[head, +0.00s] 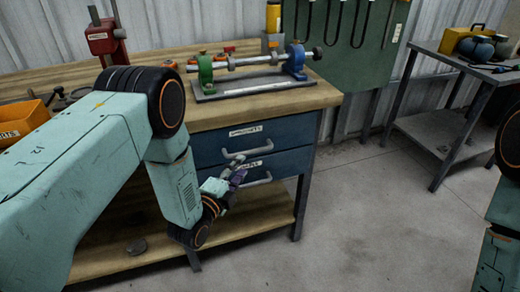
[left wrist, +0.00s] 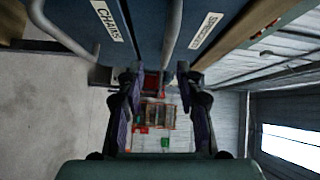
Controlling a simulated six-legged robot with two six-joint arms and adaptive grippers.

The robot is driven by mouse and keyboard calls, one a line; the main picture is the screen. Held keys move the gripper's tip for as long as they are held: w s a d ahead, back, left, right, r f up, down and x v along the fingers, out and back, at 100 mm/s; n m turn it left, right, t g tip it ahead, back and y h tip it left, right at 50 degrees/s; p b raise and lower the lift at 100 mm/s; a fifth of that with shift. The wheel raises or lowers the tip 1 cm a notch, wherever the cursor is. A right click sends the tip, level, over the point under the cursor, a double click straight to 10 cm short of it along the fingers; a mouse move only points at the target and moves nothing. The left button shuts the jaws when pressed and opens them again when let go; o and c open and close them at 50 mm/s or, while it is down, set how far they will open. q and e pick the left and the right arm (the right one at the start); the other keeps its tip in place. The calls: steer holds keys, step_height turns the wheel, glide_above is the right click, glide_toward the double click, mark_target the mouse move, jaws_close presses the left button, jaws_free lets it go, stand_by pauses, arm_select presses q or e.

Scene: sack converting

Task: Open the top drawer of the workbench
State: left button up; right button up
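The workbench (head: 327,94) has two blue drawers under its wooden top. The top drawer (head: 210,146) looks closed, with a label and a grey bar handle (head: 262,147). In the left wrist view the top drawer handle (left wrist: 173,30) runs between the lines of my two fingers, beside the "SPROCKETS" label (left wrist: 205,30). My left gripper (head: 237,168) is open in front of the drawers, close to the top handle and partly over the lower label. Its fingers also show in the left wrist view (left wrist: 158,82). Contact with the handle cannot be told. My right gripper is out of view.
The lower drawer (head: 287,167) is closed; its handle (left wrist: 62,35) lies left of the fingers in the left wrist view. A shaft fixture (head: 250,85) stands on the bench top. A side table (head: 440,125) stands at right. The concrete floor between is clear.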

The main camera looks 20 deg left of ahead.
mark_target(249, 154)
arm_select(q)
steer(key=shift+m, duration=0.7)
steer(key=w, duration=0.2)
steer(key=w+b, duration=0.1)
steer(key=w, duration=0.1)
steer(key=w+d+b, duration=0.1)
steer(key=w, duration=0.1)
steer(key=shift+w+d+r, duration=0.1)
steer(key=shift+w+r, duration=0.05)
steer(key=shift+r, duration=0.2)
steer(key=shift+w, duration=0.4)
steer(key=shift+w+d, duration=0.1)
steer(key=shift+w, duration=0.05)
steer(key=c, duration=0.3)
jaws_close()
